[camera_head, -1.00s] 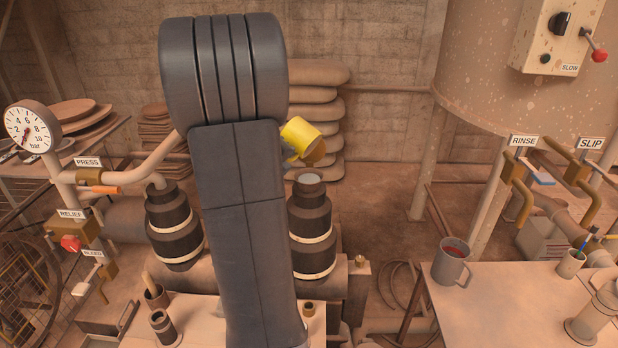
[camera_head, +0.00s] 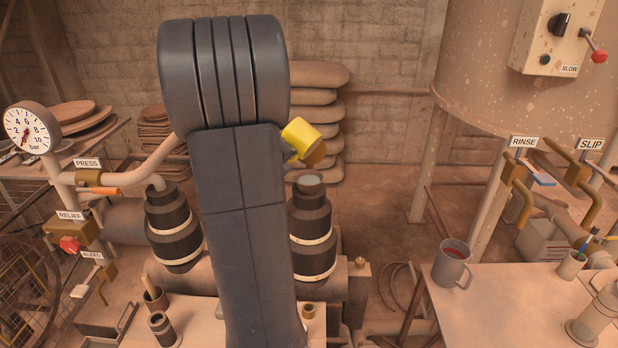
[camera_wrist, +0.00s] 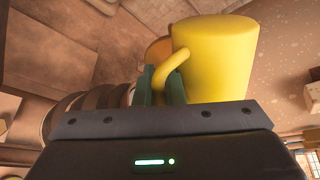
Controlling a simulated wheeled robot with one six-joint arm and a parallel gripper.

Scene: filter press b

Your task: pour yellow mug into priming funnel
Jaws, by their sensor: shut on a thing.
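The yellow mug (camera_head: 299,133) is tilted in the head view, its brownish mouth side toward the lower right. It is in the air above the open grey top (camera_head: 309,181) of the right dark column, which may be the priming funnel; no label shows. The mug's mouth is slightly right of that opening and apart from it. In the wrist view my gripper (camera_wrist: 163,88) is shut on the handle of the mug (camera_wrist: 217,60). In the head view my arm hides most of the gripper.
A second dark column (camera_head: 173,228) with a pipe on top stands at the left. Stacked sacks (camera_head: 318,98) are behind the mug. A grey mug (camera_head: 452,264) with red contents stands on the right table (camera_head: 520,310). Open floor lies between the column and the tank.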

